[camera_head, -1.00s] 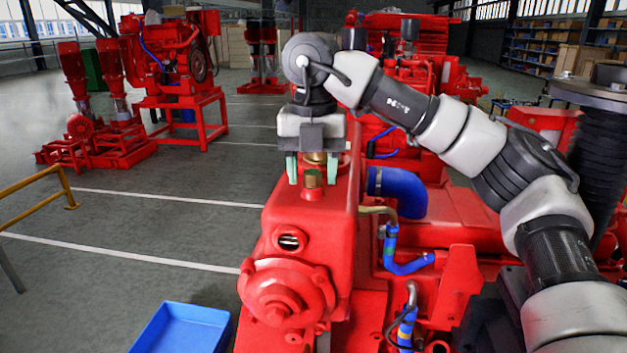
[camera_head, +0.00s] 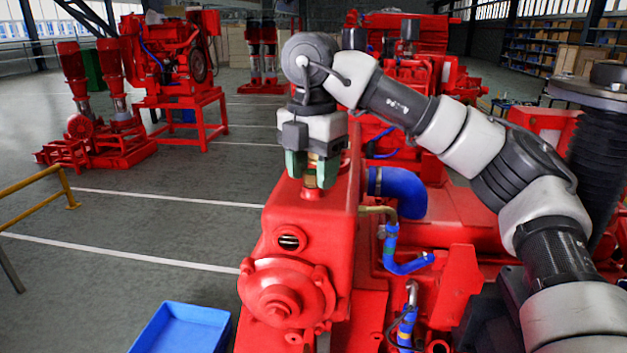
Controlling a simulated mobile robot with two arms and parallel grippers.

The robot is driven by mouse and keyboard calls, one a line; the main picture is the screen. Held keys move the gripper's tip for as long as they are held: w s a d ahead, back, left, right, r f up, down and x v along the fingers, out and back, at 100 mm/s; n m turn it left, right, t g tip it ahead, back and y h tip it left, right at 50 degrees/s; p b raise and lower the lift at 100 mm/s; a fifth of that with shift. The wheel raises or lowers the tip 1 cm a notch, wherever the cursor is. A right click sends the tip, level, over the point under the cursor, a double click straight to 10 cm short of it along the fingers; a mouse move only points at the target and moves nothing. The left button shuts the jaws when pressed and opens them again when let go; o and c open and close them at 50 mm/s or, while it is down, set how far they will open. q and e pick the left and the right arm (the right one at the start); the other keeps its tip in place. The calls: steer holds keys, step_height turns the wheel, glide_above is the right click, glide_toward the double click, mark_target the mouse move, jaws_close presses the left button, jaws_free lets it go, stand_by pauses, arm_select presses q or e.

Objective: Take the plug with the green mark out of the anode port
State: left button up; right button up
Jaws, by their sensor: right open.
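A brass plug (camera_head: 311,183) stands upright on top of the red engine housing (camera_head: 299,218). I cannot make out a green mark on it. My right gripper (camera_head: 312,172) points down over this spot with its green fingers apart. The fingers stand on the left and right of the plug and hide its upper part. I cannot tell whether they touch it. A second brass fitting just behind is largely hidden by the fingers. My left gripper is not in view.
An open blue bin (camera_head: 183,328) lies on the floor at lower left. Blue hoses (camera_head: 402,191) run close on the right of the housing. A yellow rail (camera_head: 35,190) stands at far left.

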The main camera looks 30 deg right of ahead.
jaws_close()
steer(key=shift+r, duration=0.1)
